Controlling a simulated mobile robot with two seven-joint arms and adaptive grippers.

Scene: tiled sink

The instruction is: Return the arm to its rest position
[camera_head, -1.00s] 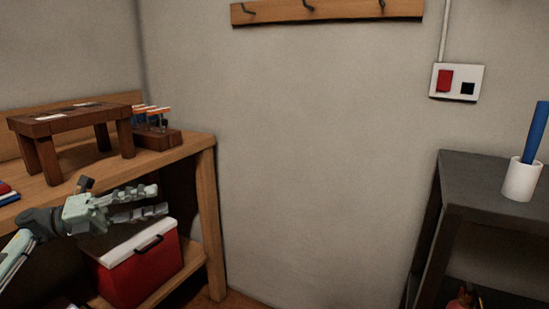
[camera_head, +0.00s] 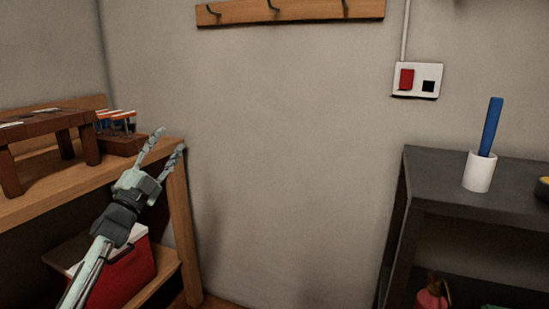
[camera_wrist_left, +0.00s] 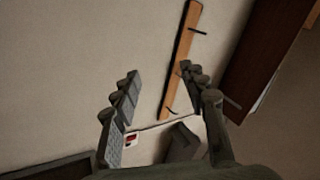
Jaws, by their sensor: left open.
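My left gripper (camera_head: 165,146) is open and empty in the head view. It is raised in front of the right end of the wooden shelf unit (camera_head: 176,196), with its fingers pointing up and to the right. In the left wrist view its two fingers (camera_wrist_left: 156,82) are spread apart with only the wall and its fittings seen between and beyond them. My right gripper is not in view.
A small wooden table (camera_head: 40,128) and a rack of orange-topped tools (camera_head: 118,138) stand on the shelf. A red cooler (camera_head: 128,280) is below. A dark shelf (camera_head: 440,196) at right holds a white cup (camera_head: 479,172) with a blue stick.

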